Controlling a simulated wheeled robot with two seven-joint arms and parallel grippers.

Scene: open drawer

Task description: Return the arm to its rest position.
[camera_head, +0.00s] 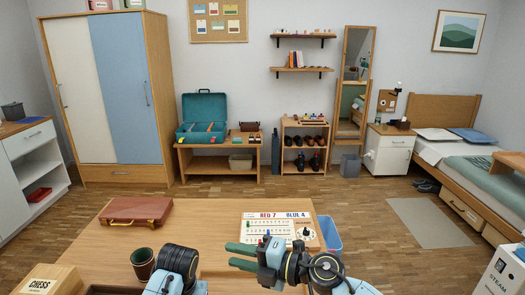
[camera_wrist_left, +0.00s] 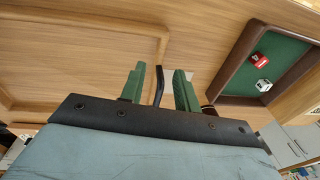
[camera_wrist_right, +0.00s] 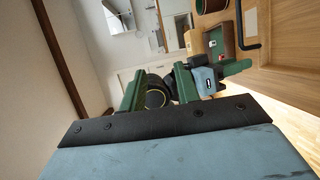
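My right gripper (camera_head: 242,257) is in front of the near table edge in the head view, its green fingers pointing left, apart and empty. In the right wrist view its fingers (camera_wrist_right: 159,88) are also apart, with part of my other arm beyond them. My left arm shows at the bottom of the head view, but its fingertips are hidden there. In the left wrist view my left gripper (camera_wrist_left: 159,88) has its fingers apart. A dark curved handle (camera_wrist_left: 160,82) on a wooden surface shows in the gap between them; I cannot tell whether they touch it.
The wooden table (camera_head: 195,225) holds a brown case (camera_head: 136,210), a scoreboard (camera_head: 281,229), a cup (camera_head: 143,262) and a chess box (camera_head: 50,280). A green-lined tray (camera_wrist_left: 240,80) holds dice. A blue bin (camera_head: 331,235) stands right of the table. The table's middle is clear.

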